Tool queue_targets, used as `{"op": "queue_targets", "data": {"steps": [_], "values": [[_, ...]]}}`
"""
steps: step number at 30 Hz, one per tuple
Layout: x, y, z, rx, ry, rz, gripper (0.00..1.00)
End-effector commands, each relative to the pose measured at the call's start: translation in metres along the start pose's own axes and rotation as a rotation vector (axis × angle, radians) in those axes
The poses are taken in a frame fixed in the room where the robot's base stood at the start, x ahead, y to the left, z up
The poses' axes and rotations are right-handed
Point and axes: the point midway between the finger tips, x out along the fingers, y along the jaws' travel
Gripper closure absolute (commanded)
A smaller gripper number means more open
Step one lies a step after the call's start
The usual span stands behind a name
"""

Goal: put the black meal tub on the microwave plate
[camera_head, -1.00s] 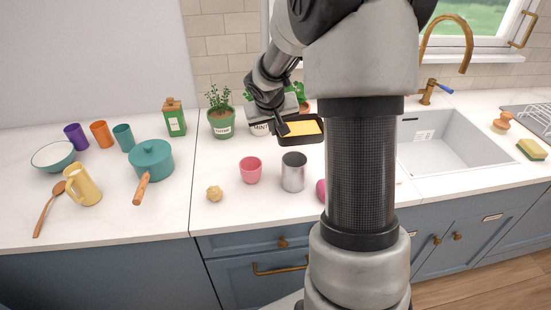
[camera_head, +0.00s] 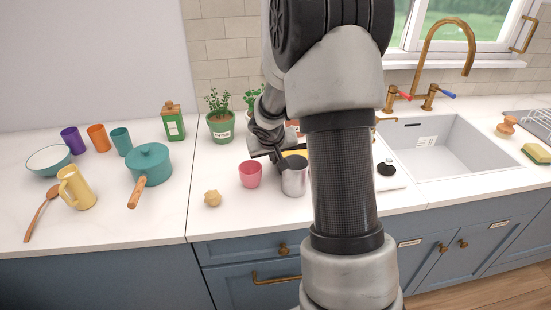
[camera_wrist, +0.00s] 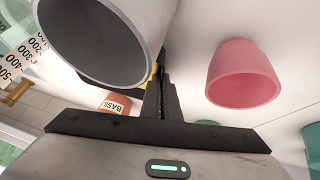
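The black meal tub, with yellow contents (camera_head: 294,152), is mostly hidden behind the steel cup (camera_head: 293,177) and my arm in the head view. In the wrist view, a yellow bit of its contents (camera_wrist: 153,76) shows behind the steel cup (camera_wrist: 100,40), beside my fingers. My gripper (camera_head: 276,156) is at the tub's left side; its fingers (camera_wrist: 160,95) are close together and appear shut on the tub's edge. Whether the tub is clear of the counter is hidden. No microwave or microwave plate is in view.
The steel cup and a pink cup (camera_head: 250,174) stand close to my gripper. Potted herbs (camera_head: 220,125) stand behind. A teal pot (camera_head: 150,164), yellow mug (camera_head: 75,187) and several cups are on the left. A sink (camera_head: 440,150) is on the right. The front-left counter has free room.

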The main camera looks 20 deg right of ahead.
Motion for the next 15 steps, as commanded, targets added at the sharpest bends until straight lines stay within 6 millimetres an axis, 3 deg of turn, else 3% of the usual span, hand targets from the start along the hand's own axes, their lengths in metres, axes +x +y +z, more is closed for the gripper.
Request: {"op": "queue_targets", "data": {"steps": [2, 6, 15], "values": [[0.003, -0.0005, 0.0012, 0.001, 0.002, 0.001, 1.0], [0.0019, -0.0004, 0.0012, 0.001, 0.0, 0.0, 0.79], [0.0007, -0.0002, 0.0005, 0.0, 0.0, 0.0, 0.79]]}}
